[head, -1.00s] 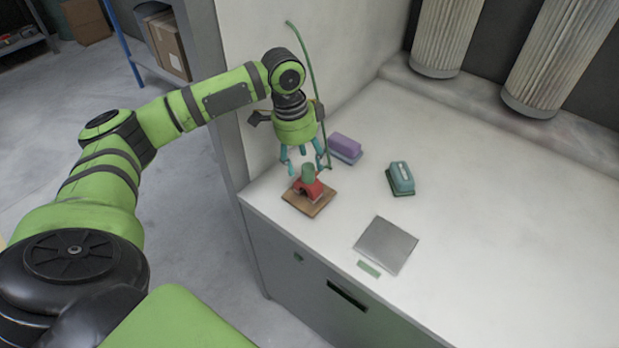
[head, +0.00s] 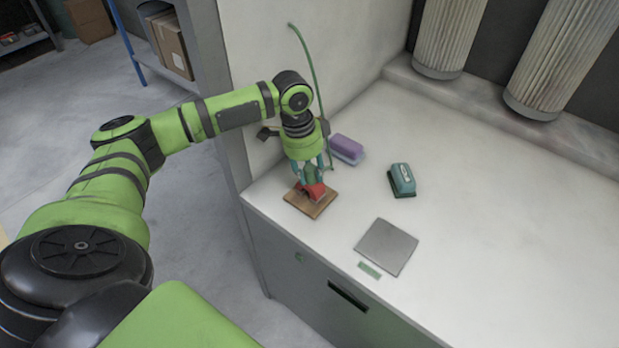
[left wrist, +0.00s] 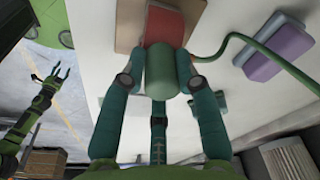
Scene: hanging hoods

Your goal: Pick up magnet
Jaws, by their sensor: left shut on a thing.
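The magnet, a red block (head: 314,191) with a green cylinder (left wrist: 160,70) as its grip, stands on a brown wooden board (head: 300,203) near the counter's left front corner. My left gripper (head: 309,177) points down over it and is shut on the green cylinder, a finger on each side. In the left wrist view the red part (left wrist: 165,25) still sits over the board. My right gripper (left wrist: 48,85) shows at the left of that view, fingers spread and empty, away from the counter.
A purple block (head: 346,148) lies just behind, with a thin green cable (head: 312,75) rising beside my gripper. A teal block (head: 402,179) and a grey square plate (head: 387,246) lie to the right. Pleated filters (head: 446,38) hang at the back. The right counter is clear.

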